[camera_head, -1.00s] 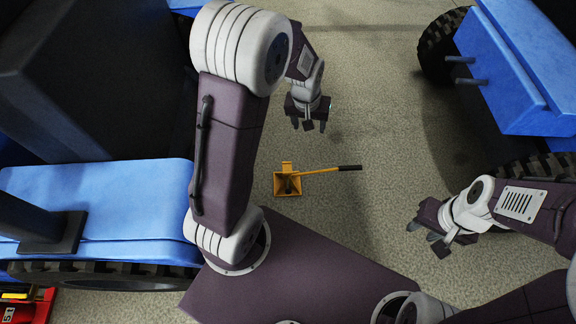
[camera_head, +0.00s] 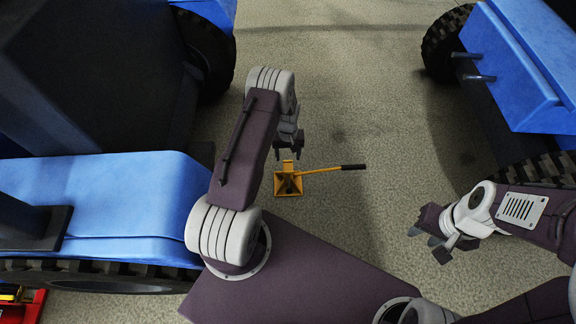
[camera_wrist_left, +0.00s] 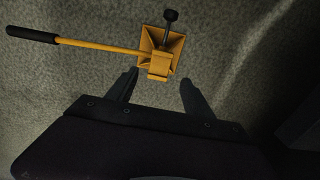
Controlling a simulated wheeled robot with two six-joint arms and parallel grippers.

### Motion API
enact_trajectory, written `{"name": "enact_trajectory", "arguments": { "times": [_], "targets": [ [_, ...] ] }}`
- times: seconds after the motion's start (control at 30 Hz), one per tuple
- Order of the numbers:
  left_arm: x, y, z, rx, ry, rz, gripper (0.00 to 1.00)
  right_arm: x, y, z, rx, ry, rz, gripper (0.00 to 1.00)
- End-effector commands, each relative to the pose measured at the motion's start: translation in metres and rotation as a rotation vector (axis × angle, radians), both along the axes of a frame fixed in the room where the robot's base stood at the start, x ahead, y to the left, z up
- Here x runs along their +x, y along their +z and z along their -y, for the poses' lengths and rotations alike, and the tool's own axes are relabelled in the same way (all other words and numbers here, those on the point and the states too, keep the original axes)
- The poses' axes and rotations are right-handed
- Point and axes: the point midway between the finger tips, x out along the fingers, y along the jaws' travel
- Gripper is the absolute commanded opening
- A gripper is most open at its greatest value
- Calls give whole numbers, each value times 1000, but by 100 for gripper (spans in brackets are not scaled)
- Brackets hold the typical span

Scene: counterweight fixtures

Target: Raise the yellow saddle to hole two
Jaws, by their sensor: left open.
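A small yellow jack stands on the floor in front of me, with a square flared base (camera_head: 289,188). Its yellow saddle (camera_head: 288,166) is a small block on top, and it also shows in the left wrist view (camera_wrist_left: 158,66). A yellow lever (camera_head: 320,170) with a black grip (camera_head: 353,167) sticks out to the right. My left gripper (camera_head: 289,156) is open and empty just beyond the saddle. In the left wrist view its fingertips (camera_wrist_left: 160,79) are apart on either side of the saddle's line, without visible contact. My right gripper (camera_head: 429,242) hangs well to the right; its opening is unclear.
A blue vehicle (camera_head: 130,200) with dark tyres is on the left. Another blue machine (camera_head: 530,75) with two pegs (camera_head: 480,78) is on the right. A red object (camera_head: 25,307) lies at the lower left. Speckled floor between the vehicles is clear around the jack.

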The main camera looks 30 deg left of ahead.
Motion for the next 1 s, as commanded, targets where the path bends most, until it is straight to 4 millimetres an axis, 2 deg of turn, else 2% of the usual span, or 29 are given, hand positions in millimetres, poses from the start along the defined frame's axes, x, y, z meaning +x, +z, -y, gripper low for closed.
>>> {"name": "enact_trajectory", "arguments": {
  "times": [0.03, 0.2, 0.27, 0.37, 0.57, 0.8, 1.0],
  "targets": [
    [-1, -18, 0, 0, 0, -2, 60, 0, -14, 0, 0, 0, 0, 36],
    [0, -56, 0, -1, 0, -1, 60, 0, -41, 0, 0, 0, 0, 36],
    [0, -66, 0, -1, 0, -1, 60, 0, -47, 0, 0, 0, 0, 36],
    [0, -71, 0, 1, 0, 1, 60, 0, -50, 0, 0, 0, 0, 36],
    [0, -69, 0, 0, -1, 0, 60, 0, -48, 0, 0, 0, 0, 36],
    [0, -69, 0, 0, -1, 0, 0, 0, -47, 0, 0, 0, 0, 36],
    [0, -67, 0, 0, 0, 0, 0, 0, -45, 0, 0, 0, 0, 36]
  ]
}}
